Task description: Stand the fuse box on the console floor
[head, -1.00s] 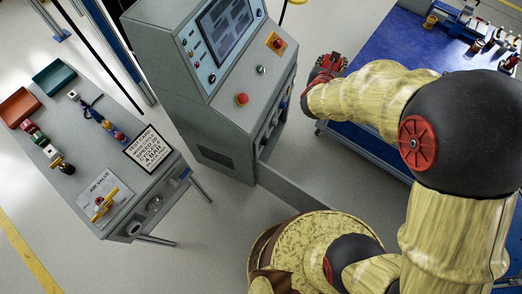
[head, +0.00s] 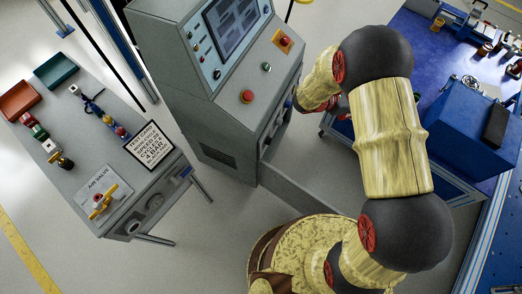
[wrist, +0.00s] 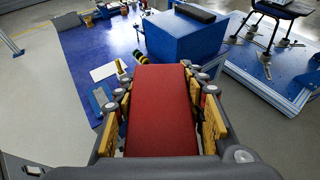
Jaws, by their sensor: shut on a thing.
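My gripper (wrist: 161,80) is shut on a red box-shaped block, which I take as the fuse box (wrist: 160,112). In the wrist view its broad red face fills the space between the yellow finger pads. In the head view my gripper is mostly hidden behind my arm's end, close to the right side of the grey console (head: 215,125). The console has a screen and red buttons. A grey panel, seemingly its open door (head: 300,195), sticks out low toward the lower right. The console floor inside is not visible from here.
A blue-topped workbench (head: 400,40) at right carries a blue box (head: 470,120) with a black item on it. A grey cart (head: 85,165) with an air valve and test card stands at left. Grey floor lies free between cart and console.

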